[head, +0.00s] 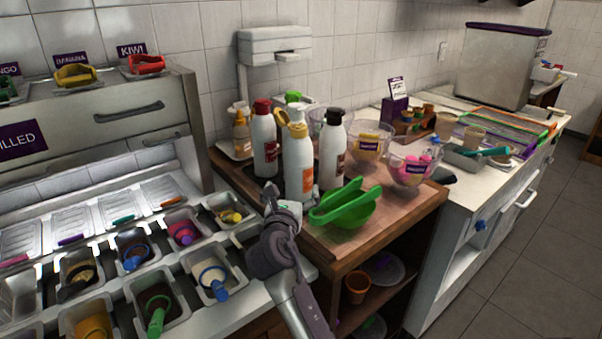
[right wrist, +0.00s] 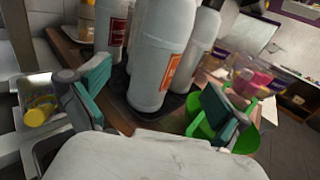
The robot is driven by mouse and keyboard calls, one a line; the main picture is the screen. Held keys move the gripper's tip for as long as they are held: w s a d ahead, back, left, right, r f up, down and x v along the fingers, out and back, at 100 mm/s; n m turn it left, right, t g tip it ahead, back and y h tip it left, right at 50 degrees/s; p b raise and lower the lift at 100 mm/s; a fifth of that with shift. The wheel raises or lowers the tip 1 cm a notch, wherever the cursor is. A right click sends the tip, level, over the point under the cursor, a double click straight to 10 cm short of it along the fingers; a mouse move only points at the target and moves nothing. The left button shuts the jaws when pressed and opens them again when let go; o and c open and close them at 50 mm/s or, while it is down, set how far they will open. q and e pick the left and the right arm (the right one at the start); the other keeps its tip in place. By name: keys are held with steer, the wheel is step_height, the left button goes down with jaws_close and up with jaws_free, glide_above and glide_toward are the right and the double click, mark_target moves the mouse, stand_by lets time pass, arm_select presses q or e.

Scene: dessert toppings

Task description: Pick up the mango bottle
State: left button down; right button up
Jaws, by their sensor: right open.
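The likely mango bottle (head: 298,160) is white with a yellow-orange pump top and an orange label; its label text is too small to read. It stands upright on the wooden cart, between a red-topped bottle (head: 264,145) and a black-topped bottle (head: 332,150). My right gripper (head: 283,202) is open and empty, just in front of it and lower. In the right wrist view the white bottle (right wrist: 155,65) stands upright beyond and between the open fingers (right wrist: 150,100), apart from them. Its top is cut off there. My left gripper is not in view.
A green bowl with green tongs (head: 345,203) sits right of the gripper on the wooden cart (head: 405,212). Clear bowls (head: 368,143) stand behind it. Topping bins (head: 210,272) lie to the left. A wall dispenser (head: 275,45) hangs behind the bottles.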

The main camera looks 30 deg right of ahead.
mark_target(297, 173)
steer(key=x, duration=0.2)
steer(key=shift+w+d+r, duration=0.2)
steer(key=shift+r, duration=0.1)
steer(key=x, duration=0.3)
steer(key=shift+f, duration=0.25)
steer(key=shift+w+d+f, duration=0.1)
steer(key=shift+w+d, duration=0.05)
steer(key=shift+w, duration=0.05)
steer(key=shift+w+d, duration=0.45)
steer(key=x, duration=0.3)
steer(key=shift+w+d+f, duration=0.1)
steer(key=shift+w+d, duration=0.1)
steer(key=shift+w, duration=0.05)
steer(key=shift+w+d, duration=0.1)
steer(key=shift+c, duration=0.8)
steer(key=c, duration=0.8)
steer(key=shift+r, duration=0.35)
steer(key=shift+c, duration=0.6)
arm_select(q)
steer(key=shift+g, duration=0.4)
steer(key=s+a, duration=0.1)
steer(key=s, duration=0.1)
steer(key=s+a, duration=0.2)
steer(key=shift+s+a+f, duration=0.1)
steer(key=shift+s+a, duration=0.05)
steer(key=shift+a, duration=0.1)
